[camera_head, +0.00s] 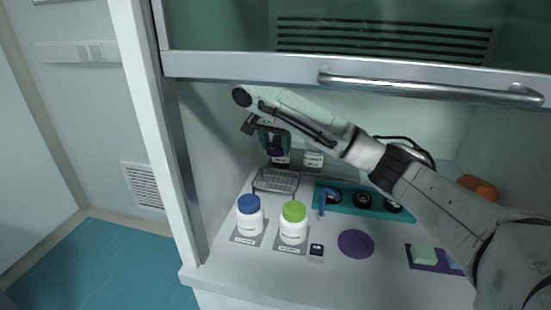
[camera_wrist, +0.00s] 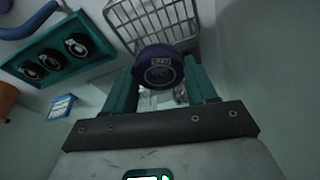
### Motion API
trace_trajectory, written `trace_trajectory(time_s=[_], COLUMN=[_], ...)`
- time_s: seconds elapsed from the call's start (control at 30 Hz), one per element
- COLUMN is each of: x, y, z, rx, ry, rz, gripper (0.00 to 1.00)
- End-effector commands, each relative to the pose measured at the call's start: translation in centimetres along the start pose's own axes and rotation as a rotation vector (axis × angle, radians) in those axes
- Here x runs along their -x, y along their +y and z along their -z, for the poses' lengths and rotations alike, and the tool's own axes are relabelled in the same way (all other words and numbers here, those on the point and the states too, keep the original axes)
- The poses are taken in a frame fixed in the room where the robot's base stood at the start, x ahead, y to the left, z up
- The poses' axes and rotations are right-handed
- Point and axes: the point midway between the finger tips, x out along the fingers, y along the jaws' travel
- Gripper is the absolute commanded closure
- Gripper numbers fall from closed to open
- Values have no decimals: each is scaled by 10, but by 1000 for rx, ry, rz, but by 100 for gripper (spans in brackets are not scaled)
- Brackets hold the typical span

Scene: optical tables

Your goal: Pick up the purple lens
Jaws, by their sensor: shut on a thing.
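The purple lens (camera_wrist: 160,68) is a short round purple piece with a dark face and a small label. My gripper (camera_wrist: 163,82) has its two teal fingers closed on either side of it. In the head view my gripper (camera_head: 275,146) hangs at the back left of the hood, above and behind the wire rack. The purple lens (camera_head: 276,152) shows there only as a small dark purple patch between the fingers. The lens appears raised, but its clearance over the surface is hard to tell.
A wire rack (camera_head: 276,181) stands just in front of my gripper. A teal holder (camera_head: 378,206) with black lenses lies to the right. Blue-capped (camera_head: 249,215) and green-capped (camera_head: 293,224) bottles stand in front. A purple disc (camera_head: 356,244) lies flat. The raised sash handle (camera_head: 430,87) crosses above.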

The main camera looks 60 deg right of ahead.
Motion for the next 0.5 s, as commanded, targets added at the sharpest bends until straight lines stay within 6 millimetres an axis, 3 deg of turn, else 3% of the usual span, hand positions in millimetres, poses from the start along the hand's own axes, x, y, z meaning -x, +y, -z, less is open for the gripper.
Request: trace_trajectory(time_s=[0.2, 0.5], x=[45, 79], y=[0, 0], z=[14, 23], rx=[0, 0], ry=[4, 2], rz=[1, 0], gripper=[80, 80])
